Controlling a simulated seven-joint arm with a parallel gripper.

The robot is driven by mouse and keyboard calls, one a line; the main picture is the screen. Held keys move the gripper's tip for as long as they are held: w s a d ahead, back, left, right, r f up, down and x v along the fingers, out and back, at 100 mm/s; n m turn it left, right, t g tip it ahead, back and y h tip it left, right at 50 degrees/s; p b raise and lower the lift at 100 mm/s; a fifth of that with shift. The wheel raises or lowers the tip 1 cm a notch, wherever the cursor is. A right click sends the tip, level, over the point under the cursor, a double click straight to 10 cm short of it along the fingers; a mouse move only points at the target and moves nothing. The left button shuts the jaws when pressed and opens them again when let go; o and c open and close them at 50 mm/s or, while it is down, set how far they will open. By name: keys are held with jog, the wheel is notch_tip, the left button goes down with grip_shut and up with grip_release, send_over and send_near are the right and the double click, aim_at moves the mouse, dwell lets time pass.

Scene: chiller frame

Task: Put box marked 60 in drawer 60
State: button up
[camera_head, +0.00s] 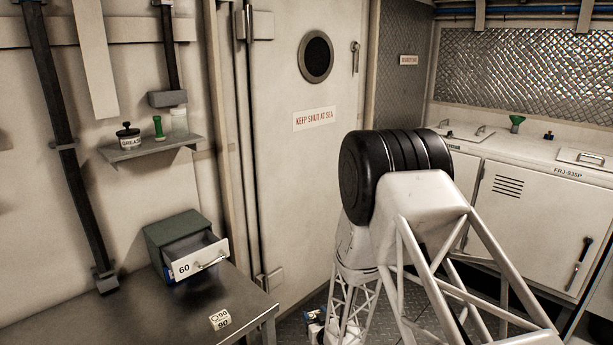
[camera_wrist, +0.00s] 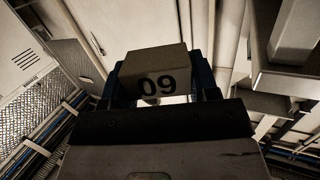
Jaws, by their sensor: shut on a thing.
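In the wrist view my gripper (camera_wrist: 158,78) has its blue fingers shut on a small pale box (camera_wrist: 153,62). Its dark digits read as 09 in this view, which is upside down, so they are 60 turned over. In the head view my gripper (camera_head: 316,322) shows only partly, low beside my arm and right of the table; the box is hard to make out there. Drawer 60 (camera_head: 212,262), with a white front and a handle, stands pulled out of a green cabinet (camera_head: 172,232) on the table. Its visible inside looks empty.
A small box marked 90 (camera_head: 220,319) lies on the dark metal table (camera_head: 130,318) in front of the drawer. A wall shelf (camera_head: 150,149) with a grease pot and bottles is above the cabinet. A closed door (camera_head: 285,190) stands behind, and white lockers (camera_head: 530,215) stand at the right.

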jog(key=w+d+f+m+h, duration=0.2)
jog(key=d+f+h, duration=0.1)
jog(key=d+f, duration=0.4)
jog(key=w+d+f+m+t+h, duration=0.1)
jog(key=w+d+f+m+h, duration=0.1)
jog(key=d+f, duration=0.6)
jog(key=shift+w+d+f+h, duration=0.2)
jog(key=shift+w+f+h, duration=0.1)
jog(key=shift+w+h, duration=0.25)
jog(key=shift+s+a+r, duration=0.1)
jog(key=s+a+r+n+y, duration=0.1)
jog(key=a+r+y, duration=0.1)
jog(key=a+r, duration=0.3)
jog(key=s+a+r+n+y, duration=0.1)
jog(key=s+a+r+y, duration=0.1)
jog(key=a+r, duration=0.3)
jog(key=s+a+r+n+g+y, duration=0.1)
jog(key=s+a+r+n+y, duration=0.1)
jog(key=a+r, duration=0.3)
jog(key=shift+a+r, duration=0.3)
jog(key=shift+r, duration=0.15)
jog(key=s+a+r+n+g+y, duration=0.3)
jog(key=s+a+r+n+y, duration=0.2)
jog(key=s+a+r, duration=0.7)
jog(key=shift+s+a+r+g, duration=0.4)
jog(key=shift+s+r, duration=0.45)
jog(key=shift+s, duration=0.2)
jog(key=shift+w, duration=0.15)
